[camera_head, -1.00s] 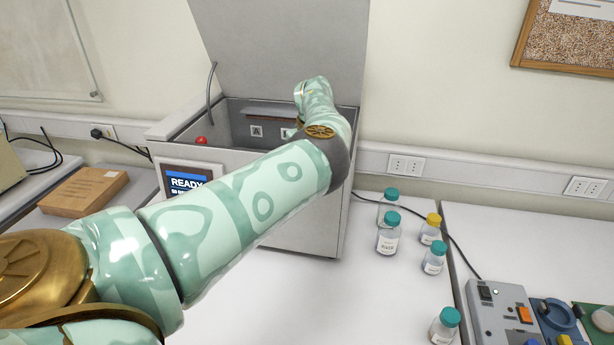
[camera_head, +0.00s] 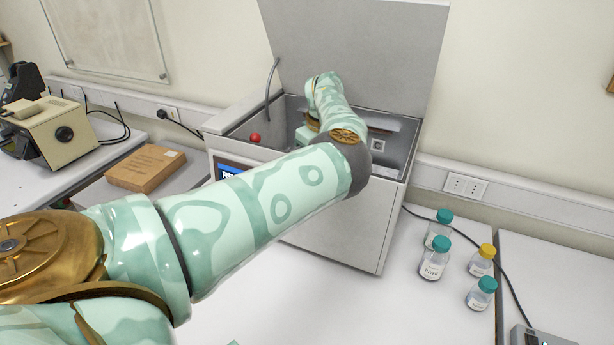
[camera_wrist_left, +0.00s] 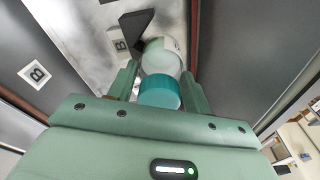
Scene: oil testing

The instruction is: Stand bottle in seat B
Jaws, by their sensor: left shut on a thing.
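My left gripper (camera_wrist_left: 160,72) is shut on a bottle (camera_wrist_left: 163,57) with a teal cap (camera_wrist_left: 160,92). The cap end faces the left wrist camera. The bottle is inside the open grey machine (camera_head: 330,225), beside a dark bracket (camera_wrist_left: 136,28). Two white tags marked B show in the left wrist view, one near the bottle (camera_wrist_left: 118,41) and one further left (camera_wrist_left: 35,73). In the head view my arm hides the bottle. A small tag (camera_head: 378,145) there is too small to read. The bottle's base and whether it touches a seat cannot be seen. My right gripper is not in view.
The machine's lid (camera_head: 350,50) stands raised, and its front and side walls surround the chamber. Several capped bottles, one with a yellow cap (camera_head: 487,250), stand on the bench to the right. A cardboard box (camera_head: 146,168) lies to the left.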

